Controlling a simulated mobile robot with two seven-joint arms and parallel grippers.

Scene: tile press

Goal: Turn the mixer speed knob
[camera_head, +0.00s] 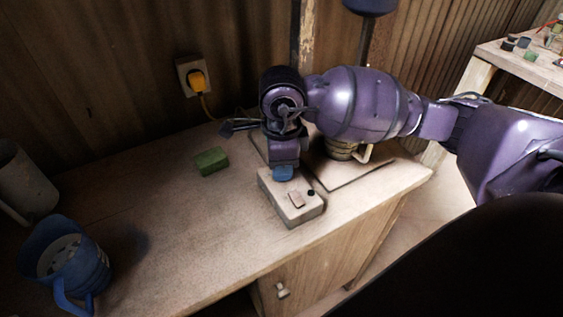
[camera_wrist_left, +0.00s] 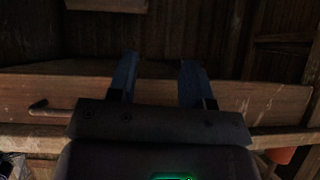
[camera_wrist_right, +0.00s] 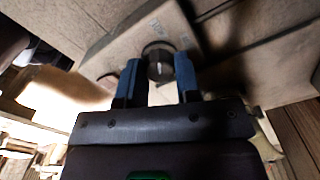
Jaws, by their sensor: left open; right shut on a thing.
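The control box (camera_head: 290,208) is a pale block on the worktop. It has a small pinkish switch (camera_head: 297,199) and a small black button (camera_head: 311,193) on top. My right gripper (camera_head: 283,173) points down at the box's far end; its blue fingers hide the knob in the head view. In the right wrist view the dark round knob (camera_wrist_right: 159,64) with a white mark sits on the box, and my right gripper (camera_wrist_right: 159,78) is shut on it, one finger on each side. My left gripper (camera_wrist_left: 157,76) is open and empty, facing a wooden board; it is outside the head view.
A blue jug (camera_head: 70,262) and a grey cylinder (camera_head: 22,182) stand at the left. A green block (camera_head: 212,161) lies left of the box. A pale mug (camera_head: 343,149) stands behind my right arm.

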